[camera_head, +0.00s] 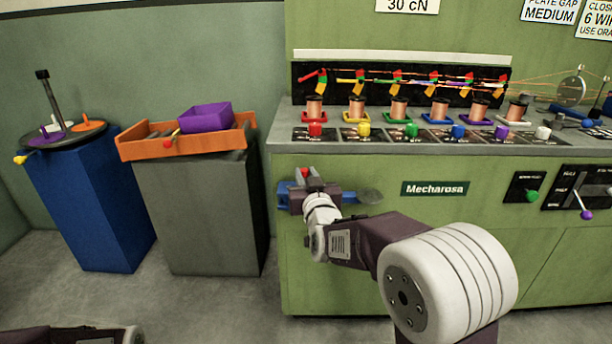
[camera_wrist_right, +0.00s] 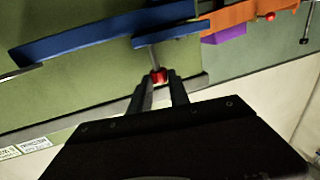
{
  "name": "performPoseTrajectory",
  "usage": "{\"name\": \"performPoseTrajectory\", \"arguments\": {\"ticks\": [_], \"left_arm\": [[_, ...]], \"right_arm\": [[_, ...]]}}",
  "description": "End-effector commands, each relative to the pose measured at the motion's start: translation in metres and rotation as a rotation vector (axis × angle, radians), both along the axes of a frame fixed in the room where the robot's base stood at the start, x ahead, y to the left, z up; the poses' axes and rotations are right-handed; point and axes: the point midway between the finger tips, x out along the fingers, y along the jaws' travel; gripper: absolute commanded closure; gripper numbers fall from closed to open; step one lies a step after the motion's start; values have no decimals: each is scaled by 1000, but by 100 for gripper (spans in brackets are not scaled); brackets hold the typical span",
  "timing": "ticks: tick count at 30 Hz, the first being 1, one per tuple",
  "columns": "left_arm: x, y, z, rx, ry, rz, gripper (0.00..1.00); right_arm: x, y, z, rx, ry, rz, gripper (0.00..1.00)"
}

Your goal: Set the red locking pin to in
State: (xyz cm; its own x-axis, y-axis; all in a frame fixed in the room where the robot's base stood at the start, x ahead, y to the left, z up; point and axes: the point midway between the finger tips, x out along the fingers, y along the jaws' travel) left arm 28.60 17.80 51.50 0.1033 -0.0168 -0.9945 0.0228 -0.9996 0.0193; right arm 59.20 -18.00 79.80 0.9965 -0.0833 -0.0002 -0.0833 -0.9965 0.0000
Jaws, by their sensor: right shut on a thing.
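The red locking pin (camera_wrist_right: 158,75) has a red knob on a short metal shaft, which runs to a blue bracket (camera_wrist_right: 165,34) on the green machine's front. In the head view a red knob (camera_head: 304,172) shows at the right gripper, and part of the blue bracket (camera_head: 284,195) shows to its left. My right gripper (camera_head: 306,184) is at the bracket, below the counter's left end. In the wrist view its two fingertips (camera_wrist_right: 159,82) are shut on the red knob. How far the shaft sits in the bracket is hard to tell. My left gripper is not in view.
The green machine's counter (camera_head: 275,140) carries several copper spools and coloured knobs above my right arm. An orange tray (camera_head: 130,150) with a purple box (camera_head: 205,117) stands on a grey pedestal at left. A blue pedestal (camera_head: 90,200) stands beyond. Grey floor between is clear.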

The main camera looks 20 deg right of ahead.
Motion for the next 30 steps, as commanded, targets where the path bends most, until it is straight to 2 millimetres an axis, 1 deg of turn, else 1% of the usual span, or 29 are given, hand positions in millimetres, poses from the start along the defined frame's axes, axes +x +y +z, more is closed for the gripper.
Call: {"name": "performPoseTrajectory", "arguments": {"ticks": [1, 4, 11, 12, 14, 15, 23, 25, 28, 30], "left_arm": [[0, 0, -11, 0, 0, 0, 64], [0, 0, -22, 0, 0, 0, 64], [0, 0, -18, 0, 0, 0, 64], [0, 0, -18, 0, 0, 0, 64], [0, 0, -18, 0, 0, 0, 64], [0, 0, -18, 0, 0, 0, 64], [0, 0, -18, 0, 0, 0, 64], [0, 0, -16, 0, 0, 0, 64], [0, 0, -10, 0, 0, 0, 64], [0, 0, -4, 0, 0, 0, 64]], "right_arm": [[0, 0, -12, 0, 0, 0, 100], [0, 0, -25, 0, 0, 0, 100], [0, 0, -24, 0, 5, 1, 100], [0, 0, -24, 1, 6, 1, 75], [0, 0, -24, 1, 6, 1, 58], [0, 0, -24, 0, 5, 1, 55], [0, 0, -22, 0, 2, 0, 55], [-3, 0, -21, 0, 2, 1, 55], [-16, 2, -19, 0, 3, 1, 55], [-32, 3, -18, 0, 3, 2, 55]]}}
